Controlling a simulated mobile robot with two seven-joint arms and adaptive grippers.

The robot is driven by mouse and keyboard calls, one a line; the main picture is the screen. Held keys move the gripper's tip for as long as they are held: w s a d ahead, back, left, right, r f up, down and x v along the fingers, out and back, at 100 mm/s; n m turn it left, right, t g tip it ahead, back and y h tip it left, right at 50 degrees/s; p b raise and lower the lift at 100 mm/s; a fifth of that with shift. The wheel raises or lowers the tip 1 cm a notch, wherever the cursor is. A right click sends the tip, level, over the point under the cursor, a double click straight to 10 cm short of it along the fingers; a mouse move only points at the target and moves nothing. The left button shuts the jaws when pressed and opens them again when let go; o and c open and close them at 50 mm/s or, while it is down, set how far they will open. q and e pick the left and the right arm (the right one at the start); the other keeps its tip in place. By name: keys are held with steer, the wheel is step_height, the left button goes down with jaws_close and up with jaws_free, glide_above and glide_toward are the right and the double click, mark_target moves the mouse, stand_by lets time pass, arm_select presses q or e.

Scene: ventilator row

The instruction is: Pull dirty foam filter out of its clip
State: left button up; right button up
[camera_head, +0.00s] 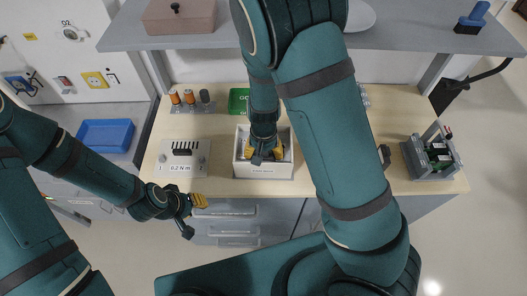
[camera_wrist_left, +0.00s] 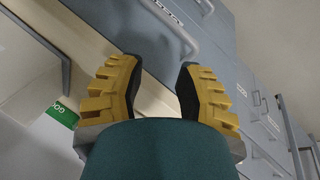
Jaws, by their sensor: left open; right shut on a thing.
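My right gripper (camera_head: 265,154) points down into the white open box (camera_head: 263,172) at the middle of the table, its yellow fingers inside the box's rim. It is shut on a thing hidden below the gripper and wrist. I cannot make out a dirty foam filter or its clip in either view. My left gripper (camera_head: 194,210) is open just off the table's front edge, left of the white box. In the left wrist view its yellow fingers (camera_wrist_left: 157,90) are spread, with nothing seen between them.
A pale panel marked 0.2 N m (camera_head: 165,168) and several small cylinders (camera_head: 190,98) occupy the table's left side. A green tray (camera_head: 238,101) is behind the white box. A grey device (camera_head: 431,156) stands at right. A shelf (camera_head: 415,40) overhangs the back. Grey drawers (camera_head: 238,228) are below.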

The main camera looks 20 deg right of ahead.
steer(key=shift+s+r+p, duration=0.1)
steer(key=shift+r+p, duration=0.2)
steer(key=shift+c, duration=0.7)
steer(key=shift+r, duration=0.1)
jaws_close()
steer(key=shift+r, duration=0.1)
steer(key=shift+r+p, duration=1.4)
steer(key=shift+r, duration=2.6)
